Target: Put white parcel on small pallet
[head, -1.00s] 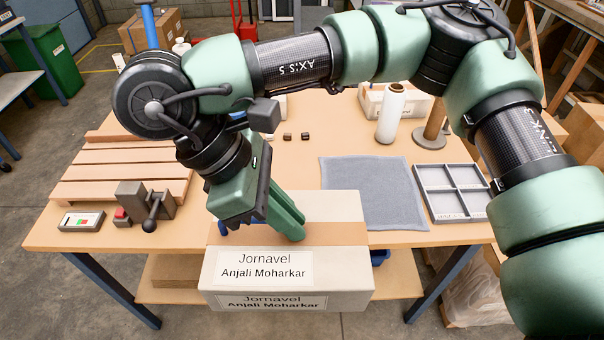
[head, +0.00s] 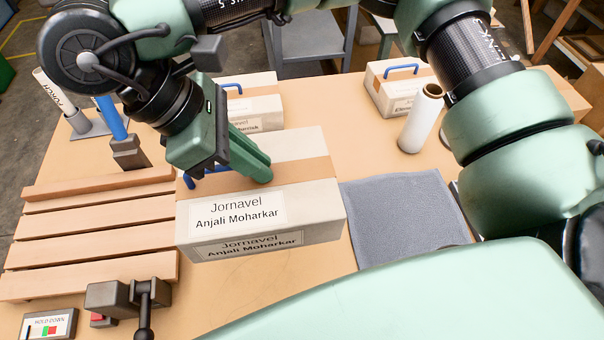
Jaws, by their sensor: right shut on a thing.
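The white parcel (head: 264,216) is a pale box with a brown tape band, labelled "Jornavel, Anjali Moharkar". It is in the middle of the head view. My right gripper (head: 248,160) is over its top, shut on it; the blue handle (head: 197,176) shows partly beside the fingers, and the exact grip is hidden. The parcel appears held above the table. The small pallet (head: 90,240), made of wooden slats, lies on the table to the left; the parcel's left side overlaps its right edge in the picture. My left gripper is not in view.
Two other parcels with blue handles stand behind, one at the centre back (head: 252,104) and one at the right back (head: 394,90). A white roll (head: 421,120) and a grey mat (head: 405,217) are on the right. A clamp (head: 130,297) sits in front of the pallet.

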